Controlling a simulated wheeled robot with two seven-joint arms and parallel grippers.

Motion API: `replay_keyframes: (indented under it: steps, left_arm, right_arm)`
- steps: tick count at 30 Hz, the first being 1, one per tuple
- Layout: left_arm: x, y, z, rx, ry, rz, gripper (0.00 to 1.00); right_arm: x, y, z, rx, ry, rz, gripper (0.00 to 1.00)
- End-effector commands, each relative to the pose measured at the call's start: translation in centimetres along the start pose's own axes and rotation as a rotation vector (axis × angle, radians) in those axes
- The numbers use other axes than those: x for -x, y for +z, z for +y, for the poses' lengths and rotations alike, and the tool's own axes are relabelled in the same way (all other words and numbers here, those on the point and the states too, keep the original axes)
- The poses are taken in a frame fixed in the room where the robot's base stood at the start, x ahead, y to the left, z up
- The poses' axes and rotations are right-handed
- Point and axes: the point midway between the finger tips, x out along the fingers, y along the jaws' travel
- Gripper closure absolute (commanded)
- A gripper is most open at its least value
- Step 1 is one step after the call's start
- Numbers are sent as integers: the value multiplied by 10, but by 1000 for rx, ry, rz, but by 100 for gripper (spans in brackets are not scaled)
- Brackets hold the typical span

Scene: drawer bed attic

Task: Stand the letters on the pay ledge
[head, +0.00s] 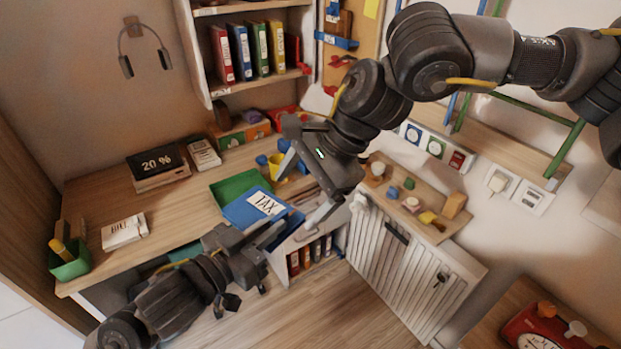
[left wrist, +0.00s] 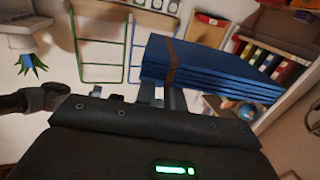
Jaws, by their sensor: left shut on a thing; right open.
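A blue bundle marked TAX (head: 250,207) is held over the desk's front edge. In the left wrist view the blue bundle (left wrist: 205,72) shows as stacked sheets with a brown band. My left gripper (head: 273,235) is shut on its near edge; the fingers show in the left wrist view (left wrist: 160,97). My right gripper (head: 297,198) is open, just right of the bundle; I cannot tell whether it touches. White letter bundles lie on the desk, one at the front marked like BILL (head: 124,231) and one farther back (head: 204,154). I cannot identify the pay ledge.
A green folder or tray (head: 236,186) lies behind the blue bundle. A black 20% sign (head: 157,163) and a green pen cup (head: 70,262) stand on the desk (head: 185,215). A small wooden shelf with blocks (head: 437,232) tops a white slatted cabinet (head: 385,250) at right. Front floor is clear.

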Motion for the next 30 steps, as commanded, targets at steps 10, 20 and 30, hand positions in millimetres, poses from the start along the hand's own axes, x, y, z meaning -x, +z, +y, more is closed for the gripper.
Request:
replay_keyframes:
  steps: [10,20,30]
  left_arm:
    - [0,0,0,0,0,1,100]
    - [0,0,0,0,0,1,100]
    - [0,0,0,0,0,1,100]
  right_arm:
    - [-64,0,0,-1,2,-1,16]
    - [-87,0,-1,-2,-2,-1,16]
    - [-87,0,-1,-2,-1,-1,28]
